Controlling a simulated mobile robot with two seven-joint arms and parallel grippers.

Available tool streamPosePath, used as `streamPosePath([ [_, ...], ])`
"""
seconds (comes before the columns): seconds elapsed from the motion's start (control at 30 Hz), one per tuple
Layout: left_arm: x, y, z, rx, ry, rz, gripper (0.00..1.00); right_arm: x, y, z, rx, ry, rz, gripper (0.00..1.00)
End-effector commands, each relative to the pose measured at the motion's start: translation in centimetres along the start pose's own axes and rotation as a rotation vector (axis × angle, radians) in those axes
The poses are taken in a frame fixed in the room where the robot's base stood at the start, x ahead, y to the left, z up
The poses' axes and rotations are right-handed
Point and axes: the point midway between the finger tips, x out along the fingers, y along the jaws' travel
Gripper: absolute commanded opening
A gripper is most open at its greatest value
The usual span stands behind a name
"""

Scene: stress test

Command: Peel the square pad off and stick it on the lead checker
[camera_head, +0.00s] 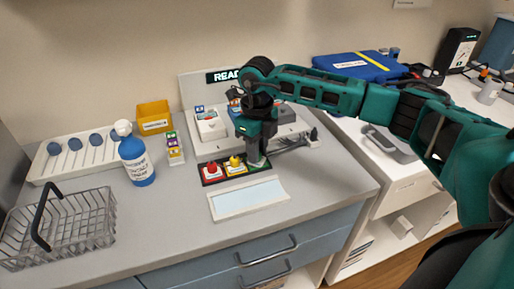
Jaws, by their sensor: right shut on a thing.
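The lead checker (203,124) seems to be the device with the READY display at the back of the counter, partly hidden by my right arm. My right gripper (257,160) points down at the right end of a dark strip (223,180) that bears red and yellow pieces. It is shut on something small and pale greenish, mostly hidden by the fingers. I cannot tell if this is the square pad. A pale rectangular sheet or tray (248,198) lies in front of the strip. My left gripper is not in view.
Dark cables (293,146) lie right of the gripper. The counter's front middle is clear.

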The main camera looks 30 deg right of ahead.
Motion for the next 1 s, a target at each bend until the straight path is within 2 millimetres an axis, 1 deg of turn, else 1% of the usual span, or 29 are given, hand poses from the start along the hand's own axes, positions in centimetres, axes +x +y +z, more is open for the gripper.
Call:
streamPosePath([
  [0.73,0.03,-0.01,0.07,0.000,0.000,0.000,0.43,0.11,0.00,0.00,0.000,0.000,0.000,0.07],
  [0.77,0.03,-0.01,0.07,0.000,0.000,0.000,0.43,0.12,0.00,-0.01,0.000,0.000,0.000,0.27],
  [0.8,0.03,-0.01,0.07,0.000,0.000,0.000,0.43,0.12,0.00,-0.01,0.000,0.000,0.000,0.30],
  [0.87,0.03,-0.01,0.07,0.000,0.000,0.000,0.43,0.12,0.00,-0.01,0.000,0.000,0.000,0.34],
  [1.0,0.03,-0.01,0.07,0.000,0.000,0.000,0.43,0.11,0.01,-0.01,0.000,0.000,0.000,0.34],
])
